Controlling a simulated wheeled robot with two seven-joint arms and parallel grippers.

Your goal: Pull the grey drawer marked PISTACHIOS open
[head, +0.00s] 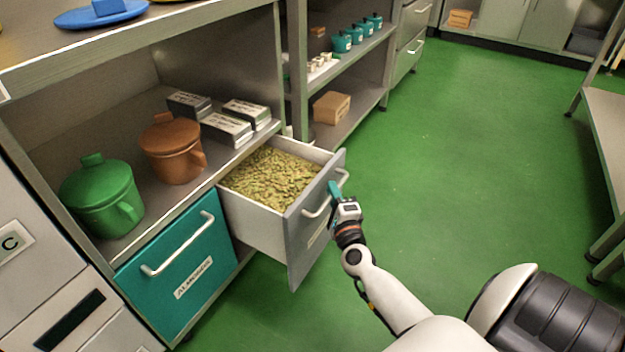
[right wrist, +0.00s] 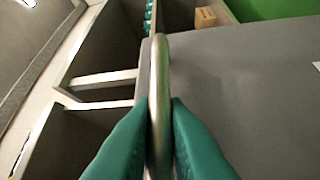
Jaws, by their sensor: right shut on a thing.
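The grey drawer (head: 297,245) stands pulled well out of the cabinet, and its inside is full of greenish-brown pistachios (head: 268,178). Its front carries a pale label, seen too steeply to read and partly hidden by my gripper. My right gripper (head: 335,190) is at the drawer front, shut on the metal bar handle (head: 318,210). In the right wrist view its teal fingers (right wrist: 160,110) press on both sides of the handle (right wrist: 160,75). My left gripper is not in view.
A shut teal drawer marked ALMONDS (head: 180,262) is beside it on the left. A green pot (head: 100,200), a brown pot (head: 172,150) and several labelled boxes (head: 228,128) stand on the shelf above. The green floor (head: 450,180) right of the drawer is clear.

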